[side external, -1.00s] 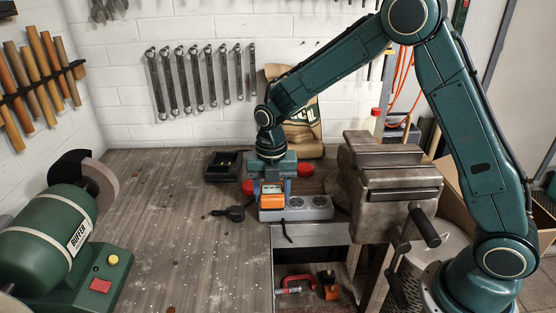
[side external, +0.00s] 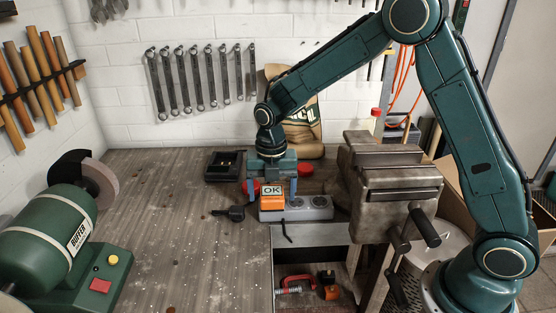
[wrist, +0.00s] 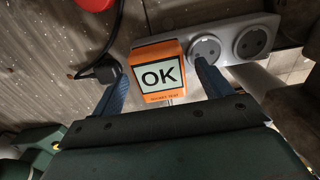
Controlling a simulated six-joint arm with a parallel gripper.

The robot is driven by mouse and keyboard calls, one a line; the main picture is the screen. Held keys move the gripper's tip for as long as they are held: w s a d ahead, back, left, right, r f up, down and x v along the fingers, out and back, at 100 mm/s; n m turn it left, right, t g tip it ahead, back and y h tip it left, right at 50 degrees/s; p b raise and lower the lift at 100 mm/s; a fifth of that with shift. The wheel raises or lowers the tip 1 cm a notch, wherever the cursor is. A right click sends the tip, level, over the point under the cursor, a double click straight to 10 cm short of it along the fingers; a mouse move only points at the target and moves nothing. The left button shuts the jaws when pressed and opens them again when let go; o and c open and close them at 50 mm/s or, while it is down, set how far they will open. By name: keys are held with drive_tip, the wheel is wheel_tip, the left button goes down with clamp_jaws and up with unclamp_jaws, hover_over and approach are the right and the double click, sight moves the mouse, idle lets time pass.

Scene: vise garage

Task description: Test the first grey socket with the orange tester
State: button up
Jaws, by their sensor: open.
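The orange tester (side external: 271,202) sits on the left end of the grey socket strip (side external: 318,209), over its first socket, and its screen reads OK. In the wrist view the tester (wrist: 158,95) covers that socket, and two round sockets beside it are bare. My gripper (side external: 272,187) is just above and around the tester. In the wrist view its blue fingers (wrist: 165,82) stand apart on both sides of the tester, with gaps between them and the orange body.
A black plug (side external: 236,213) with cable lies left of the strip. The vise (side external: 390,180) stands close on the right. A black tray (side external: 222,166) and a red round object (side external: 306,169) are behind. The buffer (side external: 70,235) is front left. An open drawer (side external: 315,270) holds a red clamp.

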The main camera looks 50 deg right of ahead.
wheel_tip(320, 180, up, 13)
idle(0.6)
drive_tip(key=s+d+r+m+t, duration=0.3)
drive_tip(key=s+r+m, duration=0.5)
drive_tip(key=s+m, duration=0.4)
drive_tip(key=s+d+f+m+t, duration=0.2)
drive_tip(key=s+m, duration=1.3)
drive_tip(key=shift+t, duration=0.3)
